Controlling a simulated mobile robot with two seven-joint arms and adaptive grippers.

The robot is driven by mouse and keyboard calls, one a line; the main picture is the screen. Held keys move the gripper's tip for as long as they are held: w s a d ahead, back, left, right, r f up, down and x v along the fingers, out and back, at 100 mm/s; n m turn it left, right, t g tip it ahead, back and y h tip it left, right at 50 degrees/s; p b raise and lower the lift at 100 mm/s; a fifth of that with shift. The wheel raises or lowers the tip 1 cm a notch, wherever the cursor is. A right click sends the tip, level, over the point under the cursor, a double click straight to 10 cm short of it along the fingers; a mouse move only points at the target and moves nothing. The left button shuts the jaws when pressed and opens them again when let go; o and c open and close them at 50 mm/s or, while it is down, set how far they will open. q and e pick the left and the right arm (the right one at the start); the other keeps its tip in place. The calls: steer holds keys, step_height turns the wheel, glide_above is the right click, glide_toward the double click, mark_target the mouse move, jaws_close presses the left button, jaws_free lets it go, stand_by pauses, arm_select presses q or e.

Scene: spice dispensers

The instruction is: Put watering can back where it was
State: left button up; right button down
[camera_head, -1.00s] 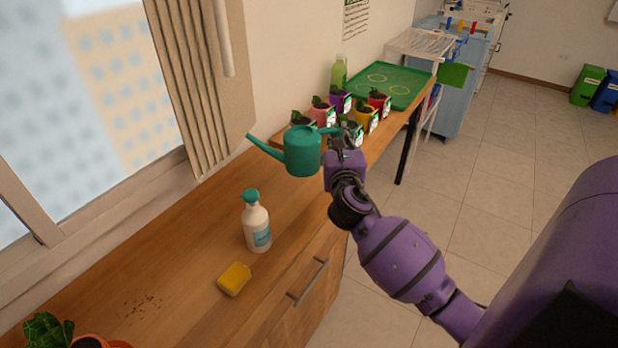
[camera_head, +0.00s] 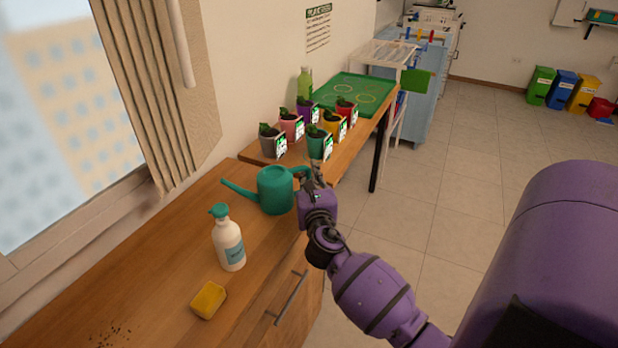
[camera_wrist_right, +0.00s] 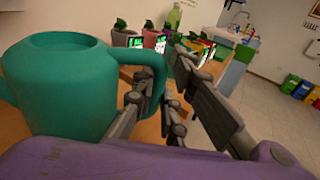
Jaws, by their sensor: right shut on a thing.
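The teal watering can (camera_head: 274,190) is upright at the far end of the wooden counter, its spout pointing left. I cannot tell for sure whether its base touches the counter. My right gripper (camera_head: 314,180) is at the can's right side, shut on its handle. In the right wrist view the can (camera_wrist_right: 62,90) fills the left side, and the fingers of my right gripper (camera_wrist_right: 165,112) are around the handle loop. My left gripper is not in view.
Several potted plants, a green bottle (camera_head: 304,83) and a green tray (camera_head: 340,92) are on the table behind the can. Brown crumbs lie at the lower left.

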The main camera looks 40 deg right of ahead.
steer(key=c, duration=1.8)
jaws_free()
steer(key=shift+o, duration=0.2)
steer(key=shift+s+a+r, duration=0.1)
steer(key=shift+s, duration=0.05)
steer(key=v, duration=1.2)
steer(key=s+a+f+m+g+y, duration=0.25)
steer(key=s+f+m, duration=0.3)
steer(key=f, duration=0.35)
steer(key=s+a+f+m+g+y, duration=0.25)
steer(key=s+a+f+m, duration=0.2)
steer(key=s+f, duration=0.4)
steer(key=s+a+f+m+g+y, duration=0.1)
steer(key=s+a+f+m, duration=0.2)
steer(key=s+m, duration=0.3)
steer(key=s+a+f+m+y, duration=0.2)
steer(key=s+a+f+m, duration=0.2)
steer(key=s+m, duration=0.2)
steer(key=s+a+f+m+g+y, duration=0.1)
steer(key=s+a+f+m, duration=0.3)
steer(key=s+m, duration=0.2)
steer(key=shift+s+a+f+m+g+y, duration=0.3)
steer(key=shift+s+a+m, duration=0.1)
steer(key=shift+s, duration=0.65)
